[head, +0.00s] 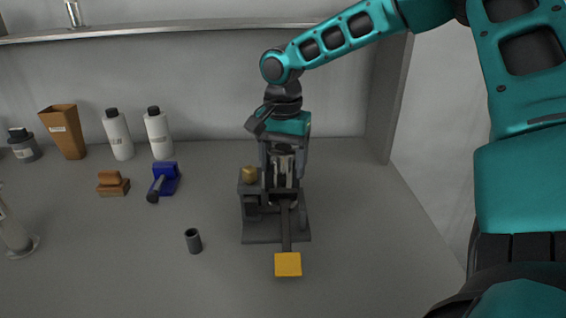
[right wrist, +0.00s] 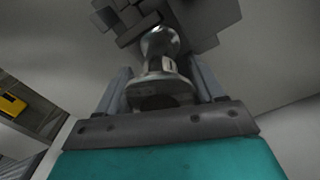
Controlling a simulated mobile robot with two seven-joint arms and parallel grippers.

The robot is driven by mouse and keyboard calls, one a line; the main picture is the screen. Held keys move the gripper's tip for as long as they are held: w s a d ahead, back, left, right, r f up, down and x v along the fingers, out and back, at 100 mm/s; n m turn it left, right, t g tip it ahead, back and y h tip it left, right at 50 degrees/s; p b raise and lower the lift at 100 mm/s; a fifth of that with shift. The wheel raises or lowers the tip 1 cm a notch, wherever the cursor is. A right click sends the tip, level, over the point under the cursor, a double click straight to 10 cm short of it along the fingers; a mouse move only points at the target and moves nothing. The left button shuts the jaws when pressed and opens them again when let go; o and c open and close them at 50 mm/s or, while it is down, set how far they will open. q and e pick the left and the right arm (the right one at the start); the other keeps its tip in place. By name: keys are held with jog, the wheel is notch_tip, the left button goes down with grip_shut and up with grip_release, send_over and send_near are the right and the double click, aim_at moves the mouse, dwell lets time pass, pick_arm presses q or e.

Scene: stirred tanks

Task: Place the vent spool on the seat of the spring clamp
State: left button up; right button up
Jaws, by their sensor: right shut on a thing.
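The spring clamp (head: 262,236) is a dark grey device on the bench, with a long lever ending in a yellow pad (head: 288,264) toward the front. My right gripper (head: 283,172) points down over the clamp and is shut on the vent spool. In the right wrist view, the shiny metal vent spool (right wrist: 161,62) sits between the fingers of my right gripper (right wrist: 162,85), with dark clamp blocks (right wrist: 132,22) beyond it. The clamp's seat is hidden behind the gripper and spool, so I cannot tell whether the spool touches it. My left gripper is not in view.
A small dark hollow cylinder (head: 193,241) stands left of the clamp. A blue tool (head: 164,181), a brown block (head: 113,184), two white bottles (head: 158,136) and an orange tapered container (head: 65,132) stand farther left. A wall panel (head: 391,95) rises at the right. The front bench is clear.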

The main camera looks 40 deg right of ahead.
jog(key=o, duration=1.2)
notch_tip(320, 180, up, 12)
jog(key=shift+r+p, duration=0.1)
jog(key=shift+p, duration=0.75)
jog(key=shift+s, duration=0.1)
